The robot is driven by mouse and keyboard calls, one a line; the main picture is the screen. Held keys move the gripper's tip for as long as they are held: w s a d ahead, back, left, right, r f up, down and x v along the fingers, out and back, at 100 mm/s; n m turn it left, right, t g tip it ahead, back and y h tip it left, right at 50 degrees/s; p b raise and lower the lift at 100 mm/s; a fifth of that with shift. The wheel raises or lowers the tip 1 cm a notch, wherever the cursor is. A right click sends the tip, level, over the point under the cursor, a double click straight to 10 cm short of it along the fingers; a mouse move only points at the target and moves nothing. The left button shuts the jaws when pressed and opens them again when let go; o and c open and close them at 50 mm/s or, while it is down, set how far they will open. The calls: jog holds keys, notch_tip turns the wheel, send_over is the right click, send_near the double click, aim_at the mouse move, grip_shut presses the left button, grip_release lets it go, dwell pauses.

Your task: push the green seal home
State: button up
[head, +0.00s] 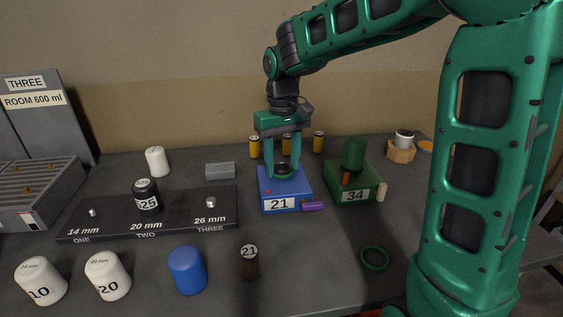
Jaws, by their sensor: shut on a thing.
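A green ring (374,258), which looks like the green seal, lies flat on the table at front right. It is well apart from my gripper (283,172). My gripper points down over the blue block (282,203) marked 21. Its two fingers are shut on a dark round piece (284,168) at the block's top. I cannot tell whether this piece is seated in the block or just resting on it. A green block (357,194) marked 34 stands to the right, with a green cylinder (354,152) on top.
A purple piece (313,206) lies beside the blue block. A black rack (180,213) holds a black 25 cylinder (146,197). White and blue cylinders and a brown 21 cylinder (249,262) stand in front. Yellow cylinders stand behind my gripper. The table around the green ring is clear.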

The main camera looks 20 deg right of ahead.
jog(key=shift+f, duration=0.35)
dwell(0.7)
jog(key=o, duration=1.1)
jog(key=shift+c, duration=0.2)
notch_tip(320, 180, up, 11)
jog(key=s+d+f+m, duration=0.4)
jog(key=s+d, duration=0.8)
jog(key=s, duration=0.1)
jog(key=s+d+f+m, duration=0.1)
jog(key=s+f, duration=0.2)
jog(key=s, duration=0.2)
jog(key=s+d+f+m, duration=0.1)
jog(key=s+d+f, duration=0.1)
jog(key=s, duration=0.4)
jog(key=s+d+f+m, duration=0.1)
jog(key=s+d+f, duration=0.1)
jog(key=s+f, duration=0.2)
jog(key=shift+s+d+m, duration=0.25)
jog(key=shift+s+m, duration=0.05)
jog(key=shift+s, duration=0.7)
